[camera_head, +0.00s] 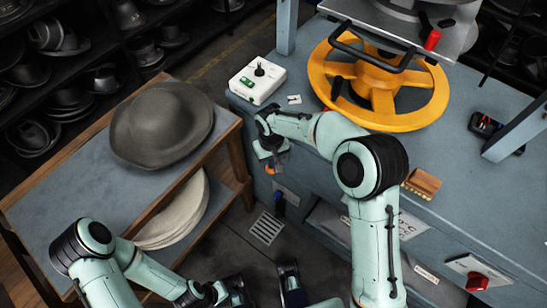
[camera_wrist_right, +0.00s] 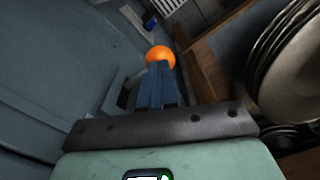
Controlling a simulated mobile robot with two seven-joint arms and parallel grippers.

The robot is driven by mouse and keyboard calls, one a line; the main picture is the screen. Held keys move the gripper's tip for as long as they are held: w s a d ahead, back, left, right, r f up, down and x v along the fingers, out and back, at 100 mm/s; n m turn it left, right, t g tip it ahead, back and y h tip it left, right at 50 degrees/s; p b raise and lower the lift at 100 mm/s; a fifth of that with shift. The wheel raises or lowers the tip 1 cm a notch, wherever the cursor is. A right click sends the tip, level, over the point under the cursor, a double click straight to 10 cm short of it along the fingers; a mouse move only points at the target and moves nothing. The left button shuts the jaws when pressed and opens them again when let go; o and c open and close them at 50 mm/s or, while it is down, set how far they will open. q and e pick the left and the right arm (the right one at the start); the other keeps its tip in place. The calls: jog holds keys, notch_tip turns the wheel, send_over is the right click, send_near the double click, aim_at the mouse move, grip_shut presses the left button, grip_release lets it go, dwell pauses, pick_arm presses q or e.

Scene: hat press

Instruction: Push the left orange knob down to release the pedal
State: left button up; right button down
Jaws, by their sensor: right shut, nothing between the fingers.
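The orange knob (camera_head: 270,169) is on the left front side of the blue-grey press bench, mostly hidden by my right gripper in the head view. In the right wrist view, the round orange knob (camera_wrist_right: 160,56) shows just beyond my fingertips. My right gripper (camera_head: 269,154) is shut and empty, with its fingers (camera_wrist_right: 155,80) pointing at the knob. I cannot tell whether they touch it. My left gripper (camera_head: 236,291) is low at the bottom of the head view, away from the knob; its finger opening is unclear. I cannot make out the pedal for certain.
A wooden table (camera_head: 60,190) with a grey hat (camera_head: 162,124) stands left of the press, with pale hats (camera_head: 175,215) on its lower shelf. A white control box (camera_head: 257,80) and a yellow handwheel (camera_head: 378,82) are on the bench. A floor grate (camera_head: 266,228) lies below.

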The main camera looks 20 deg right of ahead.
notch_tip(320, 180, up, 8)
jog(key=p, duration=0.6)
jog(key=shift+f, duration=0.1)
dwell(1.1)
